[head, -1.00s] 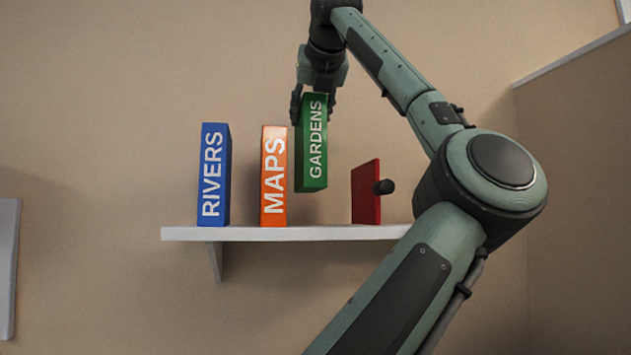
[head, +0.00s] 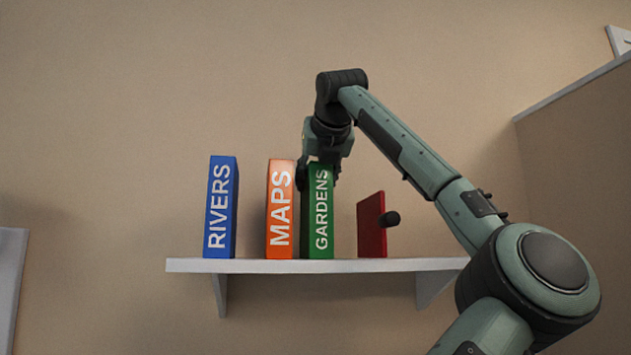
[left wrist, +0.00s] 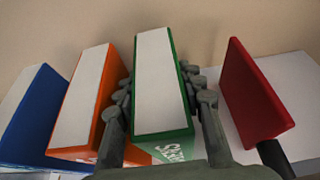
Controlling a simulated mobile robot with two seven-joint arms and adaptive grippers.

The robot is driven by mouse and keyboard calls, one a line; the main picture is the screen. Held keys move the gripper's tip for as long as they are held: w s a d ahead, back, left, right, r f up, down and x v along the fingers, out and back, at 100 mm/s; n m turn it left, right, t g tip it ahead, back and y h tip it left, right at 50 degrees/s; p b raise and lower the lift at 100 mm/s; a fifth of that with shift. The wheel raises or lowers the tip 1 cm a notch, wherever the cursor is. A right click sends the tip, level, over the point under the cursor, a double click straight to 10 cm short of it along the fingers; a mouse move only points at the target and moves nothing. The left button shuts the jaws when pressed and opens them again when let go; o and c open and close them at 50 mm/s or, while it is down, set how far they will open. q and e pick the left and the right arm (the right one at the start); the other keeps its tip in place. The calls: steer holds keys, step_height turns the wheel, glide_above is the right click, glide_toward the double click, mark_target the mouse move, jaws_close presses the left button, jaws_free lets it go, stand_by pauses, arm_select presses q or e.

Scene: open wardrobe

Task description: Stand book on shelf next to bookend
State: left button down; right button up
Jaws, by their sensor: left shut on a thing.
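The green GARDENS book (head: 319,222) is upright, its lower edge level with the top of the white shelf (head: 190,266). My left gripper (head: 318,176) is shut on its upper part from above. In the left wrist view the fingers lie on both sides of the green book (left wrist: 160,75). The red bookend (head: 370,226) with a black knob stands to the right of the book, with a gap between them; it also shows in the left wrist view (left wrist: 250,90). My right gripper is not in view.
The orange MAPS book (head: 281,205) stands close on the left of the green book, with a gripper finger between them. The blue RIVERS book (head: 221,205) stands farther left. The shelf is bare between these two and to the right of the bookend.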

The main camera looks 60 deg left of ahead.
arm_select(q)
steer(key=c, duration=1.2)
jaws_free()
steer(key=shift+r, duration=0.1)
steer(key=v, duration=1.2)
